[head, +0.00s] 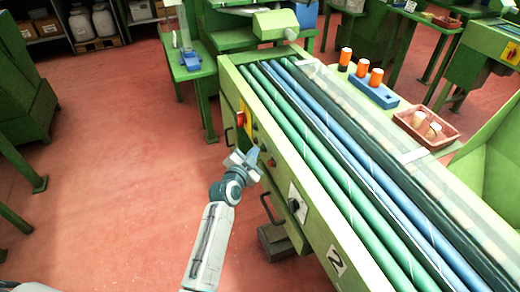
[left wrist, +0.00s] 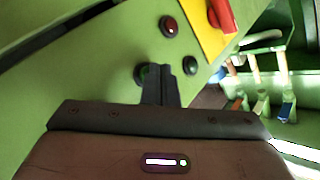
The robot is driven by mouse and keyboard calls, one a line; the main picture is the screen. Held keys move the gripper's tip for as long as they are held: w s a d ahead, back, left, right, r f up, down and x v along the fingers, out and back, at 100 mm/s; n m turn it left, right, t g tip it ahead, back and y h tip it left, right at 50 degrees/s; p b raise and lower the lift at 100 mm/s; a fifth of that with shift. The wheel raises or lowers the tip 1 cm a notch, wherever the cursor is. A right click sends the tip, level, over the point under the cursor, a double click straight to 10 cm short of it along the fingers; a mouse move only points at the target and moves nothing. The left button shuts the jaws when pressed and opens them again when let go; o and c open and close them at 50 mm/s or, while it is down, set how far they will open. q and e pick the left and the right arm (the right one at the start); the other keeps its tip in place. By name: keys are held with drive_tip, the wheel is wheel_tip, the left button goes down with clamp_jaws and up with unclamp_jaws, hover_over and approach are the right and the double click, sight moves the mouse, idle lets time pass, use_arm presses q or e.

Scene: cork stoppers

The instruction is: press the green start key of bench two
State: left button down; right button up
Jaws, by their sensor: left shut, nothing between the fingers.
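Bench two (head: 254,107) is a green bench with a white "2" plate (head: 337,260) on its side. My left gripper (head: 252,157) is shut and empty, up against the control panel on that side. In the left wrist view, its closed fingertips (left wrist: 160,72) are in front of a dark-ringed green key (left wrist: 141,75) and partly cover it. I cannot tell whether they touch it. A red button (left wrist: 170,26) and a black button (left wrist: 190,65) sit beside it on the panel. The green key is hidden by the gripper in the head view. My right gripper is not in view.
A red switch on a yellow plate (head: 241,118) is close to the left gripper. Green and blue rollers (head: 330,150) fill the bench top. Red floor (head: 130,190) is clear at left.

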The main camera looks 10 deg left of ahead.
use_arm(q)
drive_tip(key=shift+d, duration=0.1)
idle(0.5)
drive_tip(key=shift+s+a, duration=0.4)
drive_tip(key=shift+a, duration=0.3)
drive_tip(key=shift+s+a, duration=0.7)
drive_tip(key=shift+a, duration=0.35)
drive_tip(key=shift+s+a, duration=0.7)
drive_tip(key=shift+a, duration=0.35)
